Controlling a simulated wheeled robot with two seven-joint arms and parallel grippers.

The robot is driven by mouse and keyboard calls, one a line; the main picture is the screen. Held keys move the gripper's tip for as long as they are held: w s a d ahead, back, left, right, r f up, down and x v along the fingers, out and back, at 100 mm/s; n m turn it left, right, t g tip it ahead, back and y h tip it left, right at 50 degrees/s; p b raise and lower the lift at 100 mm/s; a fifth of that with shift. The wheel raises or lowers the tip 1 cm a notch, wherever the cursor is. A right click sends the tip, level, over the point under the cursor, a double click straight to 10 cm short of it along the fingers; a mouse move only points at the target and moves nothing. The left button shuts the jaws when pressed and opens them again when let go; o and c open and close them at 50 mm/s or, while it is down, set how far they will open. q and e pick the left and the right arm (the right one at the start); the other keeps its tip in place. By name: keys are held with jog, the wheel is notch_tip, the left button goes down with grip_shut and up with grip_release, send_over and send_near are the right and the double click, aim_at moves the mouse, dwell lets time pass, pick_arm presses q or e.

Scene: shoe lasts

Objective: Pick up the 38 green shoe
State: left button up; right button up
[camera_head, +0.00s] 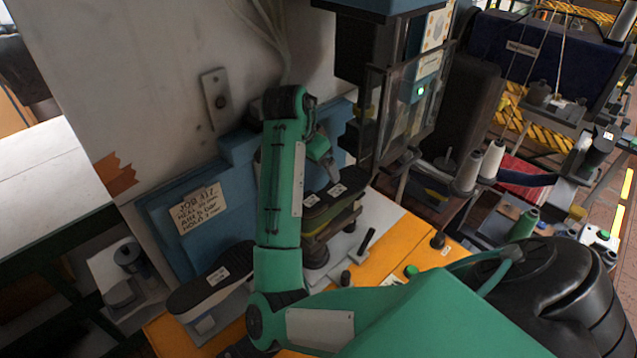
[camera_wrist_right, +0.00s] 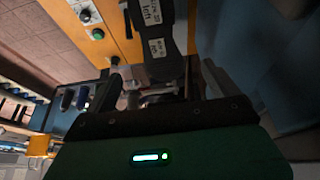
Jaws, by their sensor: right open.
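A shoe last with a black top, white labels and olive-green sides (camera_head: 333,226) stands on a mount on the orange bench, right of my forearm in the head view. A last with a black top and labels also shows in the right wrist view (camera_wrist_right: 165,65), in the gap between my fingers. The size on the labels is too small to read surely. My right gripper (camera_head: 325,165) is open, close to the far end of that last; the wrist view shows its fingers (camera_wrist_right: 160,88) apart. I cannot tell whether they touch it. My left gripper is out of view.
Another black-topped last (camera_head: 210,289) lies left of my forearm. A blue panel with a handwritten card (camera_head: 197,208) stands behind it. A machine with a clear guard (camera_head: 385,110) rises beyond the bench. Buttons and knobs dot the orange bench (camera_head: 385,262). Thread cones (camera_head: 490,160) stand at right.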

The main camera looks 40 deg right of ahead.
jog(key=p, duration=0.2)
send_near(334, 191)
notch_tip(334, 191, down, 2)
jog(key=shift+s+f, duration=0.1)
jog(key=shift+p+x, duration=0.85)
jog(key=shift+x, duration=0.3)
jog(key=p+x, duration=0.2)
jog(key=x, duration=0.1)
jog(key=shift+d, duration=0.25)
jog(key=shift+d+f, duration=0.15)
jog(key=shift+f, duration=0.45)
jog(key=c, duration=1.4)
jog(key=shift+r, duration=0.1)
jog(key=shift+c, duration=1.1)
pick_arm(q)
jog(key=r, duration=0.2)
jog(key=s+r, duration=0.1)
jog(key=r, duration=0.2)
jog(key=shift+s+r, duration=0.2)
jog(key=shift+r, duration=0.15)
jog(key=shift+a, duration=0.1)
pick_arm(e)
jog(key=shift+d+r, duration=0.1)
